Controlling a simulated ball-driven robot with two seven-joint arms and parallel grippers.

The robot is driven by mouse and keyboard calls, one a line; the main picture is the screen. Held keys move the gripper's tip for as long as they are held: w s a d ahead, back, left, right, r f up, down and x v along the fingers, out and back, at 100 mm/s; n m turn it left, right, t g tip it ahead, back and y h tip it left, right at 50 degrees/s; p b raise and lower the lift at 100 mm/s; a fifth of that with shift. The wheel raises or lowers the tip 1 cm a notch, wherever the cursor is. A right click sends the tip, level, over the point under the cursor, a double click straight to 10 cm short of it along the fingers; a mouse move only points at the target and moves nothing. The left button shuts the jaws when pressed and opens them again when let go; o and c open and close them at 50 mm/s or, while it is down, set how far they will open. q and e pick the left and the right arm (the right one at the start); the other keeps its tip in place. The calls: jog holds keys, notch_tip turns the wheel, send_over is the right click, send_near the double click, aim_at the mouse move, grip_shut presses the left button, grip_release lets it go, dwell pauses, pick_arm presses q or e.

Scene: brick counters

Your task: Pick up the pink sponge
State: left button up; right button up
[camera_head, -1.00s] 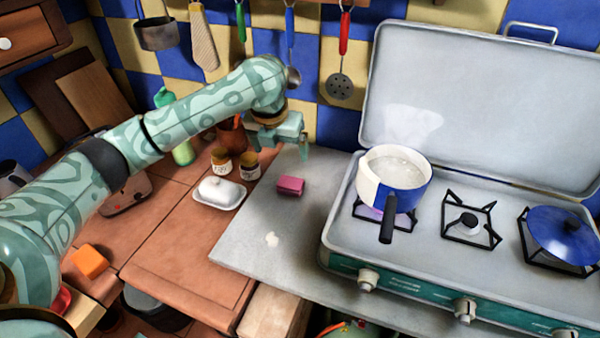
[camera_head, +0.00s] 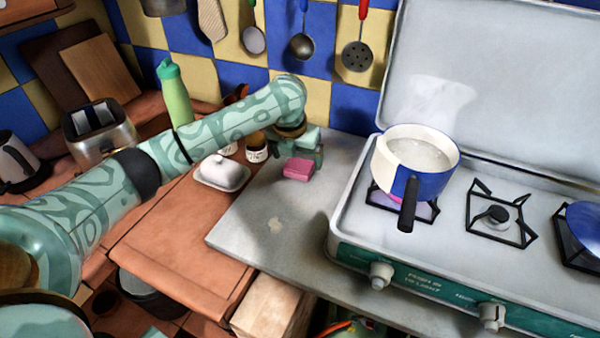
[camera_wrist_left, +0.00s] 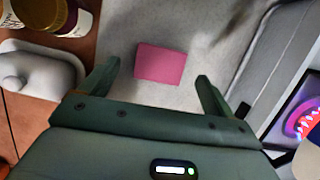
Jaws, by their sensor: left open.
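The pink sponge (camera_head: 298,169) lies on the grey counter slab (camera_head: 262,225), left of the stove. In the left wrist view the sponge (camera_wrist_left: 160,64) lies ahead of and between the two spread fingers. My left gripper (camera_head: 302,158) hangs just above and behind the sponge in the head view, its fingers partly hidden. In the left wrist view the left gripper (camera_wrist_left: 160,82) is open and empty, with clear space on either side of the sponge. I cannot tell the exact height gap. My right gripper is not in view.
A white butter dish (camera_head: 222,173) and small jars (camera_head: 256,148) stand left of the sponge. The stove (camera_head: 345,215) with a steaming blue and white pot (camera_head: 418,165) is on the right. The front of the grey slab is clear.

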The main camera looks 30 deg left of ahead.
aim_at(299, 164)
pick_arm(q)
jog(key=b+x, duration=0.1)
jog(key=x, duration=0.2)
jog(key=shift+f, duration=0.1)
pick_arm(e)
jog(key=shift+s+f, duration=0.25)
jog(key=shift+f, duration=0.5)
pick_arm(q)
jog(key=c, duration=1.1)
jog(key=shift+o, duration=0.2)
jog(key=shift+r, duration=0.25)
jog(key=p+v, duration=0.1)
jog(key=v, duration=0.1)
jog(key=w+p+v, duration=0.1)
jog(key=p+v, duration=0.1)
jog(key=shift+s+r, duration=0.1)
jog(key=shift+r, duration=0.15)
jog(key=s+d+r+p, duration=0.7)
jog(key=s+r+p, duration=0.1)
jog(key=s, duration=0.3)
jog(key=shift+s+d+r, duration=0.25)
jog(key=shift+d, duration=0.05)
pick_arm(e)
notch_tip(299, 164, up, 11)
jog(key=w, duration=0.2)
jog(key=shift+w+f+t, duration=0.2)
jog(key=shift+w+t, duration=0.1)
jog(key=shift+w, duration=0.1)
